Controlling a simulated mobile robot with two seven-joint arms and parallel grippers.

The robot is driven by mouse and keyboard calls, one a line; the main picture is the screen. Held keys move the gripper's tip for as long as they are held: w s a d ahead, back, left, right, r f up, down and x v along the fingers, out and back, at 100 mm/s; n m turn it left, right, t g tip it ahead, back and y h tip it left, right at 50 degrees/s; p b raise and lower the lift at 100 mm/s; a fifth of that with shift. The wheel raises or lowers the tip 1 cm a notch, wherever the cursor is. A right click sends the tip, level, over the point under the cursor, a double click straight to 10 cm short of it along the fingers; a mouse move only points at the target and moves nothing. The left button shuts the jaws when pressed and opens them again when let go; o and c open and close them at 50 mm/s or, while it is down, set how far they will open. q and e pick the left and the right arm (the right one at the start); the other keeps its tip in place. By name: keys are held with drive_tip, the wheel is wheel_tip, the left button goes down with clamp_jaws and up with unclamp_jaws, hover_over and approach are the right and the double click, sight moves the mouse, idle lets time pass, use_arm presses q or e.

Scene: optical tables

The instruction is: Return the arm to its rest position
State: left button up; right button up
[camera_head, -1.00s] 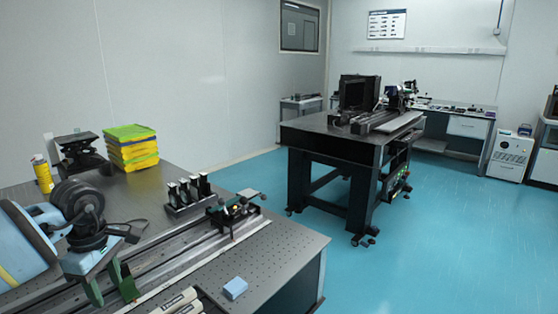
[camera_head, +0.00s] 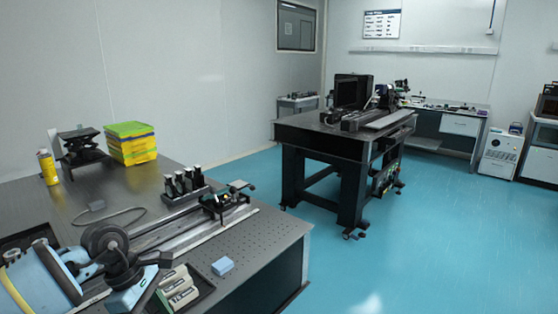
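My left arm comes in at the lower left, over the near table. Its wrist and hand, my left gripper (camera_head: 133,292), are at the bottom edge of the picture. The fingers do not show, so I cannot tell whether it is open or shut. My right gripper and arm are not in view.
A second table (camera_head: 340,142) stands beyond clear blue floor.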

use_arm(q)
drive_tip(key=s+d+n+t+h+p, duration=0.1)
drive_tip(key=s+d+n+t+h, duration=0.1)
drive_tip(key=s+d+n+h, duration=0.65)
drive_tip(key=s+d+n+t+h+p, duration=0.1)
drive_tip(key=s+d+n+h, duration=0.3)
drive_tip(key=d, duration=0.8)
drive_tip(key=s+a+f+n+t+y+p, duration=0.1)
drive_tip(key=s+a+f+n+t+y, duration=0.35)
drive_tip(key=n, duration=1.05)
drive_tip(key=s+a+f+n+t+y+p, duration=0.2)
drive_tip(key=a+f+n+t+y, duration=0.45)
drive_tip(key=n, duration=0.95)
drive_tip(key=s+a+f+n+g+y, duration=0.2)
drive_tip(key=s+f+n, duration=0.2)
drive_tip(key=s, duration=0.4)
drive_tip(key=s+a+f+n+g+y, duration=0.1)
drive_tip(key=s+a+f+n+g, duration=0.1)
drive_tip(key=s+f+n, duration=0.3)
drive_tip(key=s+a+f, duration=0.1)
drive_tip(key=s, duration=0.3)
drive_tip(key=shift+f+y, duration=0.2)
drive_tip(key=shift+y, duration=0.15)
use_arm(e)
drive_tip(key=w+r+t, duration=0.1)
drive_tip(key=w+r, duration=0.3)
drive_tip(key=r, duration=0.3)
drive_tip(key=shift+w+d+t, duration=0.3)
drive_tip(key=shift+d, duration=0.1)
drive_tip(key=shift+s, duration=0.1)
